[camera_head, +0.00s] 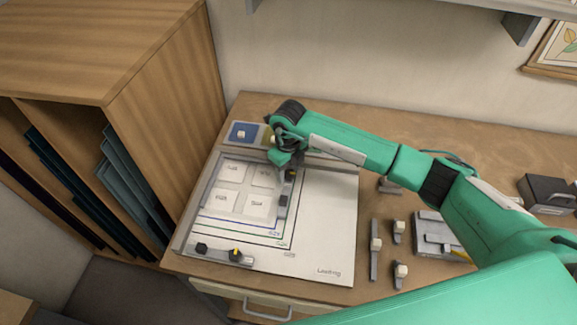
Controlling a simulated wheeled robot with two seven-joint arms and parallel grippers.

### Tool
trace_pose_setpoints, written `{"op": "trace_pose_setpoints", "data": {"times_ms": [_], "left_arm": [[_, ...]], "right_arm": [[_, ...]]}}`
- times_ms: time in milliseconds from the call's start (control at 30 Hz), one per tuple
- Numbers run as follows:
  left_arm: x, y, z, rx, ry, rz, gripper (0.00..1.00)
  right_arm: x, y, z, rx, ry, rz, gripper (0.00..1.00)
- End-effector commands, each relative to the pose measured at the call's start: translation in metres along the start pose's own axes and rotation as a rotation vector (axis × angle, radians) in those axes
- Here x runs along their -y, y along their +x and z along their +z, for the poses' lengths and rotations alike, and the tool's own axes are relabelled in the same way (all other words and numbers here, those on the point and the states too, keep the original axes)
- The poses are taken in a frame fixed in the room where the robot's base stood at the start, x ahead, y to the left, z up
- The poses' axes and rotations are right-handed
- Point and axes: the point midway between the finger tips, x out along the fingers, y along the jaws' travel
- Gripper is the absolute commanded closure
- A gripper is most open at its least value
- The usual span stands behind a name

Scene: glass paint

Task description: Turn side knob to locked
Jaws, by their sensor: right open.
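A white board (320,225) with printed outlines lies on the bench, with several pale square tiles (230,173) on its left part. A dark side clamp (283,201) stands at the right edge of the tiles. A small dark knob with a yellowish mark (292,175) sits at its upper end; its setting is too small to read. My right gripper (284,162) is open, pointing down close to this knob; whether they touch cannot be told. My left gripper is not in view.
A blue square (243,132) with a white knob lies behind the board. Several small grey clamps (375,245) and a grey metal block (438,236) lie right of the board. A wooden rack (150,110) stands at left. My right arm crosses over the bench.

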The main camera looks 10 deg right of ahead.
Motion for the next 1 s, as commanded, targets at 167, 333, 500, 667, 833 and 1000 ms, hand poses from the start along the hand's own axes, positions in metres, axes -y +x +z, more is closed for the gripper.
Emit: {"op": "trace_pose_setpoints", "data": {"times_ms": [167,333,500,667,833,1000], "left_arm": [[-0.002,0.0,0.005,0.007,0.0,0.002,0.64],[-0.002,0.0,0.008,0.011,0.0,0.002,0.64],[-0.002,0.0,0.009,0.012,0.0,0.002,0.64],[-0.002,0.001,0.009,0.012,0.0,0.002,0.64],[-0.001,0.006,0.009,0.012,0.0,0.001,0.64],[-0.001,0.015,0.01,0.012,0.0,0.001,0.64]], "right_arm": [[0.0,0.001,0.0,0.0,0.0,0.0,0.49],[0.0,0.001,0.0,-0.001,0.0,0.0,0.68],[0.0,0.001,0.0,-0.001,0.0,0.0,0.93],[0.0,0.001,0.0,0.0,0.008,0.0,0.93],[0.001,0.002,0.0,0.0,0.053,-0.001,0.93],[0.001,0.004,0.0,-0.001,0.153,0.0,0.93]]}}
